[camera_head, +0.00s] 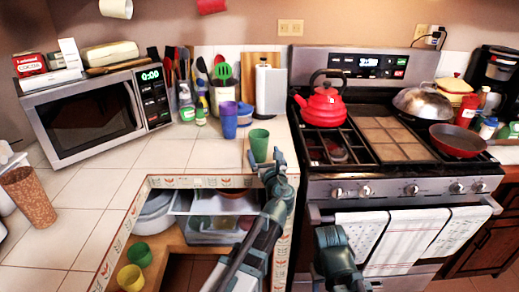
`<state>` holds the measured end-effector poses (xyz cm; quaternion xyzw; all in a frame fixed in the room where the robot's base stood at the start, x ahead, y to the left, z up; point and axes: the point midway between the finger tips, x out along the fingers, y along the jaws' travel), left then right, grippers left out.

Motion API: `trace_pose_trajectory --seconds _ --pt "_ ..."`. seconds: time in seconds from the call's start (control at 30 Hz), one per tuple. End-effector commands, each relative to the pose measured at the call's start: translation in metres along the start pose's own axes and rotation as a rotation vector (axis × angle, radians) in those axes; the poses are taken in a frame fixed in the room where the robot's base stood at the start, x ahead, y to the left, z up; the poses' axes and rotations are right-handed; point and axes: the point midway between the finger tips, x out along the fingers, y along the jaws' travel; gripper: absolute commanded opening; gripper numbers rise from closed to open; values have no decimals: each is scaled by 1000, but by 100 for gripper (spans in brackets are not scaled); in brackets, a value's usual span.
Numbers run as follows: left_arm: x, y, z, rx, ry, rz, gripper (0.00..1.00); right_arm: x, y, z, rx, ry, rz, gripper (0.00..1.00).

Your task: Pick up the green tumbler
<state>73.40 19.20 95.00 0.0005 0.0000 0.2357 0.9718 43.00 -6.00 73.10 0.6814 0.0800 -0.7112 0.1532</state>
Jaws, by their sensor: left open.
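The green tumbler (259,143) stands upright on the white tiled counter (185,155), close to its front edge by the stove. My left gripper (266,164) is open, right at the lower front of the tumbler and overlapping its base in the picture. I cannot tell whether it touches the tumbler or whether a finger is beside it. Part of my right arm (335,255) shows at the bottom, in front of the stove; its jaws cannot be made out.
A purple tumbler (229,122) stands left of the green one, behind it. Another green cup (139,255) and a yellow cup (130,278) sit on the lower shelf. The stove (400,183) with a red kettle (323,107) is at right. The counter left of the tumbler is clear.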

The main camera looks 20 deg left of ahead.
Motion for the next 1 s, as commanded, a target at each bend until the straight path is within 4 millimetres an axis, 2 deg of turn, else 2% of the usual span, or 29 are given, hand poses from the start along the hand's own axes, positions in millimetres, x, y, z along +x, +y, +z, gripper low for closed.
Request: trace_pose_trajectory --seconds 0.37,0.7,0.93,0.97,1.0 --pt "12 1 0 -1 0 1 100 0 0 0 0 0 0 50" --pt "57 3 1 -1 0 2 100 -1 0 0 0 0 0 50" --pt "58 4 1 -1 0 1 100 -1 0 0 0 0 0 50" --pt "58 4 1 -1 0 1 98 -1 0 0 0 0 0 50" --pt "58 4 1 -1 0 0 91 -1 0 0 0 0 0 50"
